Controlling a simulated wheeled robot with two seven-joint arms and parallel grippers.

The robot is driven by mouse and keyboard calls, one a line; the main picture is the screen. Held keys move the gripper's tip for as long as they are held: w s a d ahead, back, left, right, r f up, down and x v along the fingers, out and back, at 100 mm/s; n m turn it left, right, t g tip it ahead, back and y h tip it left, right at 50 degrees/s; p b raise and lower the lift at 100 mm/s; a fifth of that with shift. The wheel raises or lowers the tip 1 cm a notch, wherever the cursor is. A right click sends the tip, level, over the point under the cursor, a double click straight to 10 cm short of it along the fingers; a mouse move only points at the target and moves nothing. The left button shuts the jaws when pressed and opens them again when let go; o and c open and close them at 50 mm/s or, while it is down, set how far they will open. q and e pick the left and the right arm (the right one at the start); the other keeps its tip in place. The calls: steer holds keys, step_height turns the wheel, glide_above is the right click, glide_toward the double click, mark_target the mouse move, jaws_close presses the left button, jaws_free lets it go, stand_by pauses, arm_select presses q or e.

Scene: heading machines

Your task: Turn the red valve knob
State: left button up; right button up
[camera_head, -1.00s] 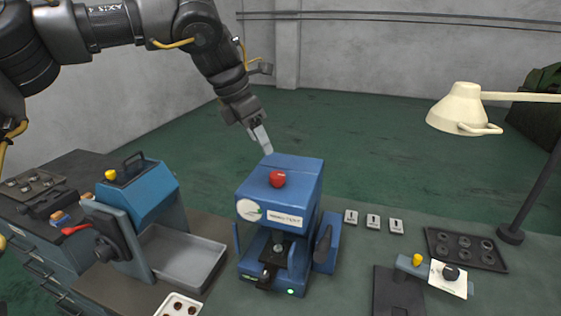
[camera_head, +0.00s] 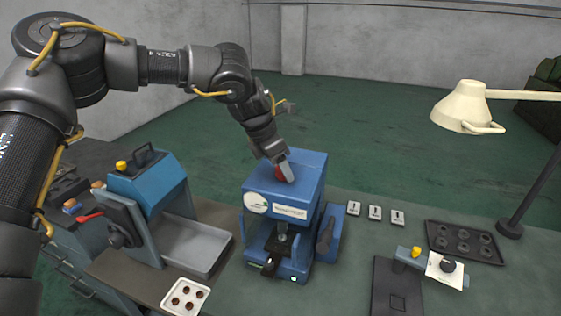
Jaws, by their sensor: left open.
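The red valve knob (camera_head: 279,173) sits on top of the blue machine (camera_head: 305,169) in the middle of the bench. My left gripper (camera_head: 285,172) has come down from above left and is at the knob, its light-coloured finger covering most of it. Only a small red part shows to the left of the finger. The gripper is open; I cannot tell whether a finger touches the knob. My right gripper is out of view.
A second blue machine (camera_head: 150,188) with a red lever (camera_head: 90,216) and a metal tray (camera_head: 200,245) stands at left. A white tray (camera_head: 171,302) holds small brown parts. Three small white cards, a dark tray (camera_head: 465,229) and a cream lamp (camera_head: 463,108) are at right.

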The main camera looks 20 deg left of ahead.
arm_select(q)
steer(key=shift+w+f, duration=0.1)
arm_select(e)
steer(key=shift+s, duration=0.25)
arm_select(q)
steer(key=c, duration=1)
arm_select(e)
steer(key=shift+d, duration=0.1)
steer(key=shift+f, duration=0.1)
